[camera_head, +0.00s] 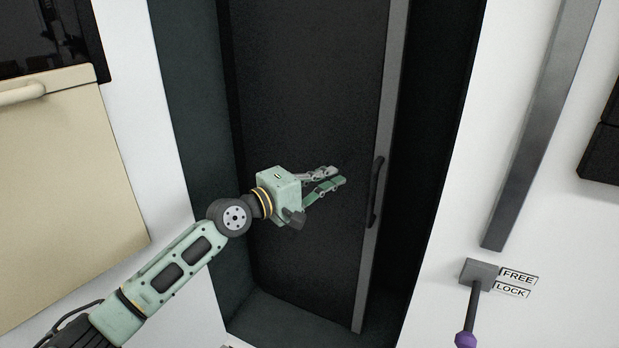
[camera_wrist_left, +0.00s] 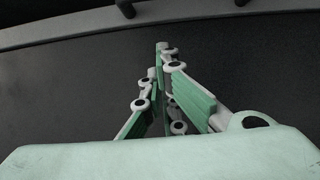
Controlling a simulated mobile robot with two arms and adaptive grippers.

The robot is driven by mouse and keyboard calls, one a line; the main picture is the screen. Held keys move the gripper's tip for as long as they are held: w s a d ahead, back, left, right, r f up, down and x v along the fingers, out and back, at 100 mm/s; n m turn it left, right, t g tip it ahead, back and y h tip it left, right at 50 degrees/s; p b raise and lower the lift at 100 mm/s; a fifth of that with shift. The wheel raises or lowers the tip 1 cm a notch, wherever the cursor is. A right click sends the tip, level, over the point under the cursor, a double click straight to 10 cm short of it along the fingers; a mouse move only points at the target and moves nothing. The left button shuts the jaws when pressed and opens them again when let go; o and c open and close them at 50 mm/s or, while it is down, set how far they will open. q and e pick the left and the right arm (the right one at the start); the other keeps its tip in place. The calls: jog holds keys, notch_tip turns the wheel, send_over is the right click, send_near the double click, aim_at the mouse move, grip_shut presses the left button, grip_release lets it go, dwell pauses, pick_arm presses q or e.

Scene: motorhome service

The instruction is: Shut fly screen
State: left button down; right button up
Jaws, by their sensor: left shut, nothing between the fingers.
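The fly screen (camera_head: 310,100) is a dark panel drawn across most of the doorway from the left. Its grey edge bar (camera_head: 366,270) carries a dark upright handle (camera_head: 376,190). A dark gap shows between the bar and the right side of the doorway. My left gripper (camera_head: 338,175) is shut and empty, in front of the panel and a little left of the handle. In the left wrist view the shut fingers (camera_wrist_left: 163,48) point toward the grey bar (camera_wrist_left: 190,24), with the handle's mounts at the top edge. I cannot tell whether the fingertips touch the panel. My right gripper is not seen.
A lever with a purple knob (camera_head: 466,339) hangs from a grey block (camera_head: 478,272) beside FREE and LOCK labels (camera_head: 514,284) on the right wall. A long grey bar (camera_head: 540,125) is above it. A beige cupboard (camera_head: 70,180) stands at left.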

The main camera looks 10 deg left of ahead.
pick_arm(q)
jog(key=shift+x, duration=1.05)
jog(key=s+d+p, duration=0.1)
jog(key=p, duration=0.1)
jog(key=s+d+p, duration=0.1)
jog(key=d+p, duration=0.1)
jog(key=shift+d, duration=0.15)
